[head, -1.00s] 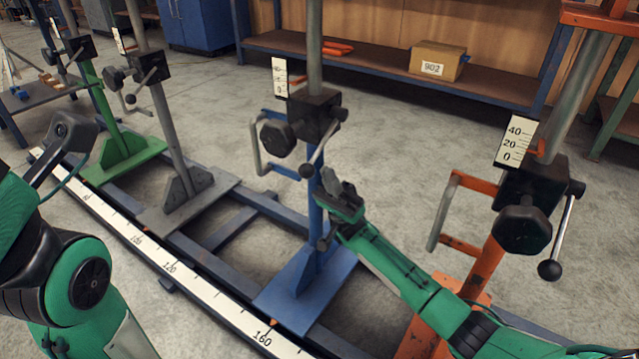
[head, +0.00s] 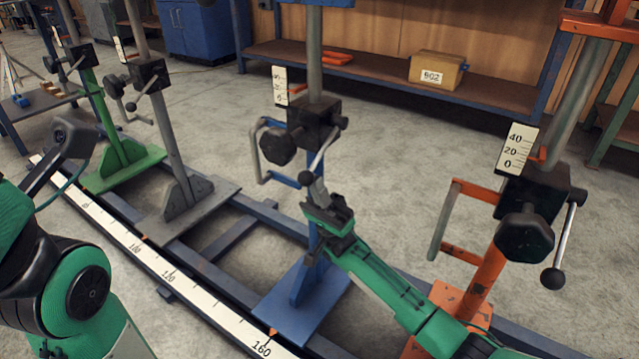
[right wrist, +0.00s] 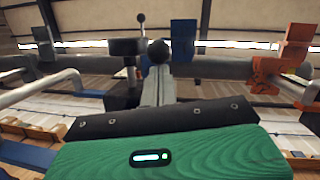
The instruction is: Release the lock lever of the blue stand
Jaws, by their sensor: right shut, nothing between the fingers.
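The blue stand (head: 303,292) is upright on the floor rail in the middle of the head view. Its dark clamp block (head: 316,118) carries a black handwheel (head: 277,145) and the lock lever, a metal rod with a black ball knob (head: 305,178) slanting down to the left. My right gripper (head: 318,188) is shut and empty, its fingertips right below and beside the knob. In the right wrist view the closed grey fingers (right wrist: 158,88) point at the ball knob (right wrist: 158,51); whether they touch cannot be told. My left arm shows at the left, but its gripper does not.
An orange stand (head: 484,270) with its own lever is close on the right. A grey stand (head: 172,115) and a green stand (head: 124,160) are on the left. A workbench with a box (head: 437,70) is behind.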

